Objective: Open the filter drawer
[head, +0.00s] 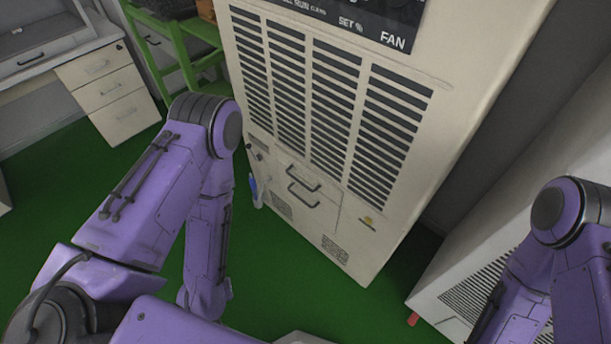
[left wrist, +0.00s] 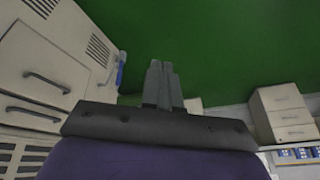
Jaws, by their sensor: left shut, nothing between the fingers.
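A beige machine cabinet (head: 420,170) with slatted vents stands in the middle of the head view. Low on its front are two dark bar handles, an upper handle (head: 299,177) and a lower handle (head: 302,196), on panels that look closed. Which one belongs to the filter drawer I cannot tell. My right gripper is out of view.
A blue-and-white item (head: 255,192) is at the cabinet's lower left edge. A white drawer unit (head: 110,92) and a green stand (head: 172,35) are at the back left. A white vented box (head: 450,290) stands right. Green floor lies clear before the cabinet.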

